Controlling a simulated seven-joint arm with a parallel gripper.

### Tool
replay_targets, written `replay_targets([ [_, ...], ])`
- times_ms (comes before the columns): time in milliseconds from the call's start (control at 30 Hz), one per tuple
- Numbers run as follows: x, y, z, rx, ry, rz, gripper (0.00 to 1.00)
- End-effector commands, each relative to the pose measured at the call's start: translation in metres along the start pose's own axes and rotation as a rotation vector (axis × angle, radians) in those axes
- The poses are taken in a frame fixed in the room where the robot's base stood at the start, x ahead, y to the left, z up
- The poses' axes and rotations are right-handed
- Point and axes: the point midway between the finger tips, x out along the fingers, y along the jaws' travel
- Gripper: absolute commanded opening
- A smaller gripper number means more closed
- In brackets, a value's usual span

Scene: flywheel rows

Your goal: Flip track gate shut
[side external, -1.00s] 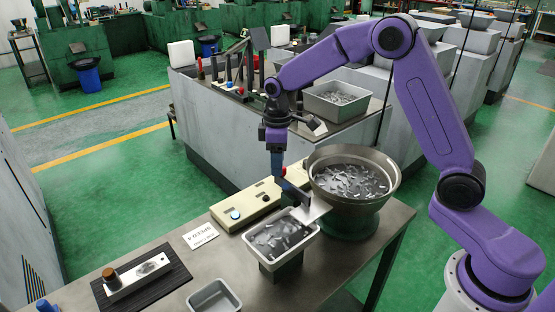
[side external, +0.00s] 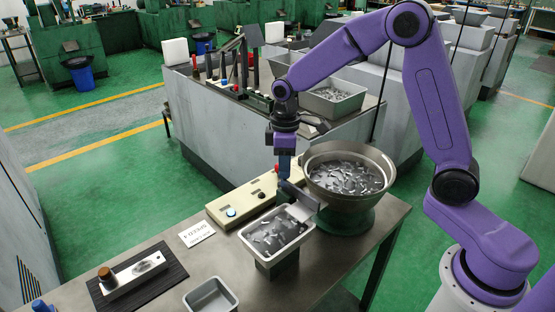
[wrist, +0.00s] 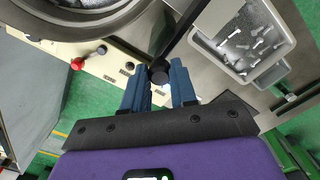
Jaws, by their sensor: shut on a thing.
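The track gate (side external: 305,198) is a dark flat bar between the vibratory bowl (side external: 347,176) and the grey parts tray (side external: 275,236). It lies across the pale metal track (side external: 298,211), on the bowl side. In the wrist view, the gate (wrist: 182,40) runs up and right from a round black knob (wrist: 160,74). My gripper (side external: 284,178) points down at the gate's near-controller end. In the wrist view, my gripper's blue fingers (wrist: 159,82) stand either side of the knob and are shut on it. The exact finger contact is partly hidden.
A beige control box (side external: 240,207) with buttons stands close beside my gripper. A red knob (wrist: 77,64) rises from it. A small empty tray (side external: 210,296) and a black mat (side external: 138,278) with a metal block sit toward the front left. Bare bench lies between them.

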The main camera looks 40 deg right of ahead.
Motion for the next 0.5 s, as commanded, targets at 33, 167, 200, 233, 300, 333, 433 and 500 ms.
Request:
replay_targets([
  [33, -0.0012, -0.0025, 0.0013, -0.002, 0.001, 0.0, 0.0],
  [167, -0.0008, -0.0041, 0.0029, -0.001, -0.001, -0.002, 0.0],
  [200, -0.0007, -0.0043, 0.003, -0.001, -0.002, -0.003, 0.0],
  [233, -0.0007, -0.0044, 0.0031, -0.001, -0.002, -0.003, 0.0],
  [300, -0.0006, -0.0047, 0.0034, -0.001, -0.004, -0.004, 0.0],
  [333, -0.0006, -0.0048, 0.0034, -0.001, -0.004, -0.005, 0.0],
  [433, -0.0004, -0.005, 0.0035, -0.001, -0.005, -0.005, 0.5],
  [500, -0.0004, -0.0046, 0.0032, -0.001, -0.004, -0.004, 0.53],
])
